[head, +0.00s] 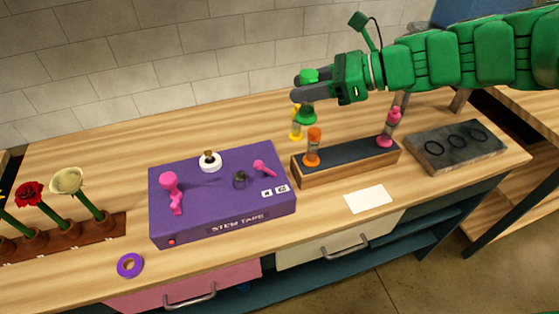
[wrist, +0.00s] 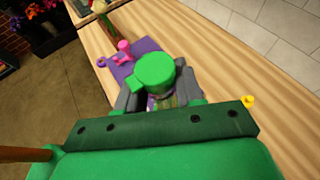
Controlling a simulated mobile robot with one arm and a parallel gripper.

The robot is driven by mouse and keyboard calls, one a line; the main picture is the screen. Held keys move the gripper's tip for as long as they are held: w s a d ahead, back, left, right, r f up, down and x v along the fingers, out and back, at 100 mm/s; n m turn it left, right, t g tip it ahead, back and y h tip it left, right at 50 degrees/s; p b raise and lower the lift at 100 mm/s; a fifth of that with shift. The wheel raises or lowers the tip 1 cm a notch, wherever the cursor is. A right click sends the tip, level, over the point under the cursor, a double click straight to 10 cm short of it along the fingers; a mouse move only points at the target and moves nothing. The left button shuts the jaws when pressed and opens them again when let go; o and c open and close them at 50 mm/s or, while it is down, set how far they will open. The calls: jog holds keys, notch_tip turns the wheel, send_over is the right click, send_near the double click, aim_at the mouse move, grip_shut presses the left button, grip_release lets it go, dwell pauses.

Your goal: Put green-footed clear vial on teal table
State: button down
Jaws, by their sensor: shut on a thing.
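My gripper (head: 304,92) is shut on the green-footed clear vial, whose green foot (head: 306,116) shows below the fingers in the head view. Its green top shows above them. The vial is roughly upright, in the air above the bench, behind the wooden rack. In the wrist view its green cap (wrist: 155,72) sits between the grey fingers, which hide most of the clear body. The bench (head: 100,150) has a light wood top and dark teal shelving (head: 300,285) beneath; I see no fully teal table.
A wooden rack (head: 345,172) holds an orange-footed vial (head: 312,148) and a pink-footed vial (head: 389,127). A yellow-footed vial (head: 296,125) stands behind it. A purple stem tape box (head: 220,205), a white card (head: 368,199) and a grey slab (head: 455,147) lie nearby. The back left wood is clear.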

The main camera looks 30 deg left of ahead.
jog(key=s+a, duration=0.2)
jog(key=a, duration=1.3)
notch_tip(320, 180, down, 11)
jog(key=shift+w+a+f, duration=1.4)
jog(key=shift+a+f, duration=0.45)
jog(key=shift+f, duration=0.3)
jog(key=shift+w+a+f, duration=1.4)
jog(key=shift+a+f, duration=0.45)
jog(key=shift+f, duration=0.35)
jog(key=shift+w+a+f, duration=1.4)
jog(key=shift+a+f, duration=0.45)
jog(key=shift+f, duration=0.3)
jog(key=shift+f, duration=0.1)
jog(key=c, duration=0.7)
grip_release()
